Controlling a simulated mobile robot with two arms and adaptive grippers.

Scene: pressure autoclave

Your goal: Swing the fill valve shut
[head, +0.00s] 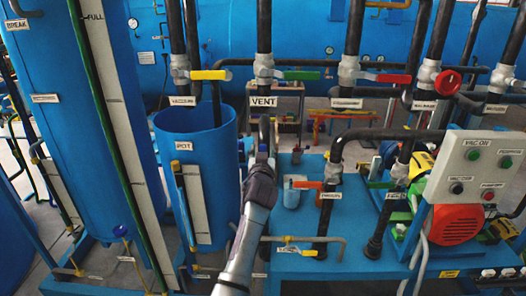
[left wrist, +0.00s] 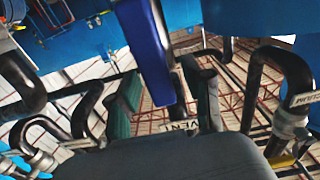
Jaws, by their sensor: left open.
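My left gripper (head: 262,150) reaches up from the bottom centre of the head view, in front of the vent pipe and below the VENT label (head: 263,101). In the left wrist view its two green-padded fingers (left wrist: 165,105) are apart, with nothing gripped. A blue bar (left wrist: 148,45) shows between and beyond them, close to the VENT label (left wrist: 180,126); I cannot tell whether it touches a finger. No label reads clearly as fill, so I cannot tell which valve is the fill valve. My right gripper is not in view.
A blue open-topped pot (head: 210,190) stands left of my gripper. Above are yellow (head: 208,75), green (head: 280,75) and red (head: 394,78) valve handles. A control box (head: 478,168) and red motor (head: 457,224) stand at the right. Dark upright pipes crowd the space.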

